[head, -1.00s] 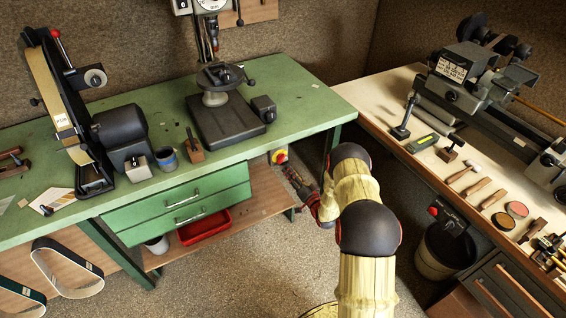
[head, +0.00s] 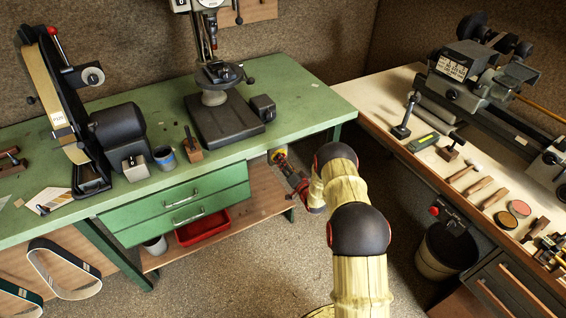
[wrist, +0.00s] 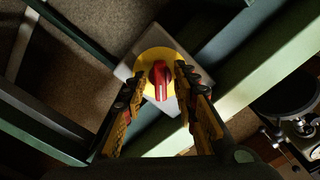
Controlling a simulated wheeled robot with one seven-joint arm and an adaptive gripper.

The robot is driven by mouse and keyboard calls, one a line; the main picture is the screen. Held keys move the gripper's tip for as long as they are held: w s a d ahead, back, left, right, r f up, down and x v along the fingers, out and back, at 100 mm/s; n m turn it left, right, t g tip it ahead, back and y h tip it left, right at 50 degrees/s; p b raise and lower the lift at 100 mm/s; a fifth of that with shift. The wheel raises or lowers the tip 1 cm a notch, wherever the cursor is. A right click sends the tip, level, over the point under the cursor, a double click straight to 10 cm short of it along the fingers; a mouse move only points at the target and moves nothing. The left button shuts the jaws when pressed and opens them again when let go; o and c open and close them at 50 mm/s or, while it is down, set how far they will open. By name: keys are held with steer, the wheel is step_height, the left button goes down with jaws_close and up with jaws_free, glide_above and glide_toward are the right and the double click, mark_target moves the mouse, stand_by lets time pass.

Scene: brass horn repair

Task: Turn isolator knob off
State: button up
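The isolator knob (wrist: 161,80) is a red handle on a round yellow disc (wrist: 146,63), set on a grey plate (wrist: 181,51) fixed to the green bench frame. In the wrist view the knob sits between the two fingertips of my gripper (wrist: 162,83), which are spread on either side of it. Narrow gaps seem to show beside the knob, so the fingers look open around it. In the head view my gripper (head: 281,161) is at the switch under the bench's right end; it hides most of the knob, and some yellow disc (head: 271,155) shows.
The green bench (head: 292,112) stands above the switch, with a wooden lower shelf (head: 262,195) holding a red tray (head: 204,226). A bench leg (head: 332,138) stands close right of my gripper. The floor between is clear.

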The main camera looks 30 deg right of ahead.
steer(key=shift+c, duration=1.2)
steer(key=c, duration=0.4)
jaws_close()
steer(key=shift+n+b, duration=0.4)
steer(key=n+b, duration=1.1)
steer(key=n, duration=0.6)
steer(key=shift+d, duration=0.15)
